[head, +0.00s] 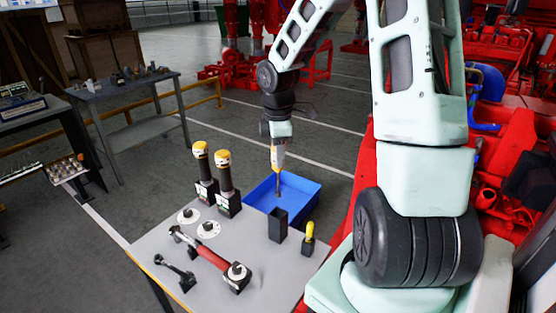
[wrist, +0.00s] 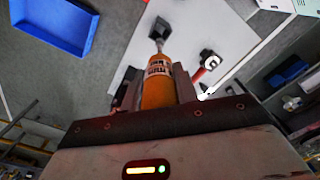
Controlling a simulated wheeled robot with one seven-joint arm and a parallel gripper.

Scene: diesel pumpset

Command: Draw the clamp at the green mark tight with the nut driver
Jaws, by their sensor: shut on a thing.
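My gripper (head: 278,142) is shut on the orange handle of a nut driver (head: 278,160), which hangs nearly upright with its shaft pointing down. In the head view the shaft passes in front of the blue bin. The nut driver (wrist: 157,88) also shows in the wrist view, its handle between the jaws (wrist: 155,95) and its shaft pointing away toward a black holder (wrist: 158,27). That open black holder (head: 278,226) stands empty on the grey table. I cannot make out the clamp or its green mark in either view.
The grey table (head: 262,262) carries two black tools with yellow tops (head: 203,168), white discs (head: 208,229), a red-handled wrench (head: 208,252) and a yellow-handled tool in a holder (head: 308,236). The blue bin (head: 305,199) is at its back. Red machinery (head: 508,150) stands at right.

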